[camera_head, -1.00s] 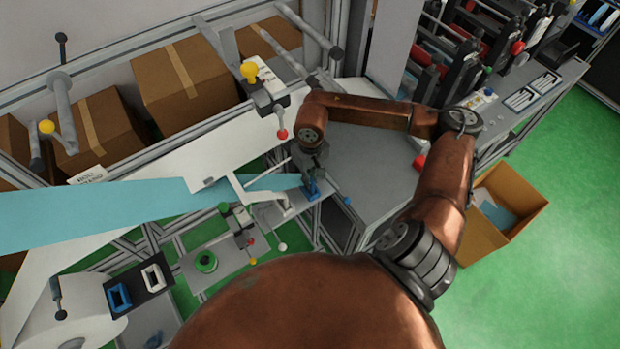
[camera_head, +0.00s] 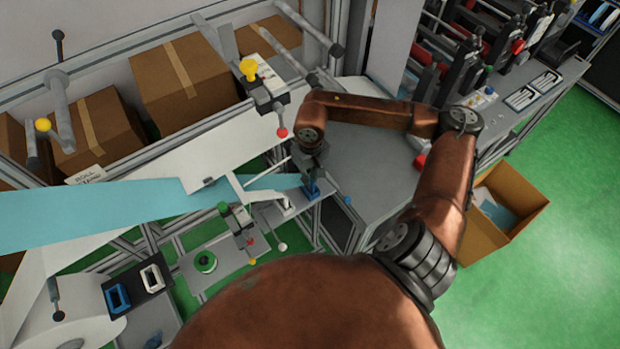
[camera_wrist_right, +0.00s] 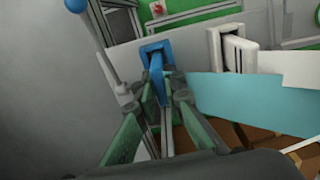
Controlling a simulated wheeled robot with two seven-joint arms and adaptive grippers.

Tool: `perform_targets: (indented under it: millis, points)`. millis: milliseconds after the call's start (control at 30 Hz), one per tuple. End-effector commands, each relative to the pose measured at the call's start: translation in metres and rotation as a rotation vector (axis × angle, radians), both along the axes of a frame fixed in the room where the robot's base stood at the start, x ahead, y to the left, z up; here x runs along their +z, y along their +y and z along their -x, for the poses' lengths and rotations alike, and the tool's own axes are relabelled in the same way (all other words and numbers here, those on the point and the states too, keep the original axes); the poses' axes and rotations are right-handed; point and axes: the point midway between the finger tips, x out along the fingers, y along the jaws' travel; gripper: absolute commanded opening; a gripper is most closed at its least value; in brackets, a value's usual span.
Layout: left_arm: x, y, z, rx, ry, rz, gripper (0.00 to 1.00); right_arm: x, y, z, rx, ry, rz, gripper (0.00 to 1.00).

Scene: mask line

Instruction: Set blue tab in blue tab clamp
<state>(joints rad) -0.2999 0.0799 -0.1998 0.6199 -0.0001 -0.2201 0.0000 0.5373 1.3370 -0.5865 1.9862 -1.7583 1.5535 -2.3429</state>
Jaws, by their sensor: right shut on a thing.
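My right gripper (camera_head: 312,181) is at the end of the grey machine's front ledge, low over the blue tab clamp (camera_head: 313,191). In the right wrist view the blue tab clamp is an upright blue frame with an opening (camera_wrist_right: 146,50). The green-sided fingers of the right gripper (camera_wrist_right: 163,98) are shut on a narrow blue tab (camera_wrist_right: 157,88). The tab's far end reaches into the frame's opening; how deep it sits I cannot tell. My left gripper is not in view.
A white clamp (camera_wrist_right: 214,50) stands to the right of the blue one. A light blue web (camera_head: 100,212) runs in from the left. A dark plate with a blue and a white frame (camera_head: 152,277) is at lower left. A blue-knobbed lever (camera_wrist_right: 76,5) is close by.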

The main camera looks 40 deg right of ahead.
Motion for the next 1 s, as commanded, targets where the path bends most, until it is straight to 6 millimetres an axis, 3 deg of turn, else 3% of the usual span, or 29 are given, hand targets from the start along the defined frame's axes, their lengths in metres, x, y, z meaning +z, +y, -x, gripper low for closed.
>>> perform_targets:
  millis: [33, 67, 100, 367, 667, 1000]
  points:
    - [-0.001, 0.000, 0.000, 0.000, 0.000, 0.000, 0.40, -0.001, 0.000, 0.000, 0.000, 0.000, 0.000, 0.00]
    - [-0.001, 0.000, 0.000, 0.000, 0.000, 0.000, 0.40, -0.001, 0.000, 0.000, 0.000, 0.000, 0.000, 0.10]
    - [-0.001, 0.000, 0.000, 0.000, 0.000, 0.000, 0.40, 0.000, 0.000, 0.000, 0.000, 0.000, 0.000, 0.13]
    - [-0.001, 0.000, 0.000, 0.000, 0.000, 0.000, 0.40, 0.000, 0.000, 0.000, 0.000, 0.000, 0.000, 0.30]
    - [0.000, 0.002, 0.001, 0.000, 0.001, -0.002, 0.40, 0.002, 0.000, 0.000, 0.000, -0.001, 0.000, 0.30]
    - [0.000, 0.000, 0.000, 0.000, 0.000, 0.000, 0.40, 0.052, -0.001, -0.001, 0.000, -0.003, 0.001, 0.30]
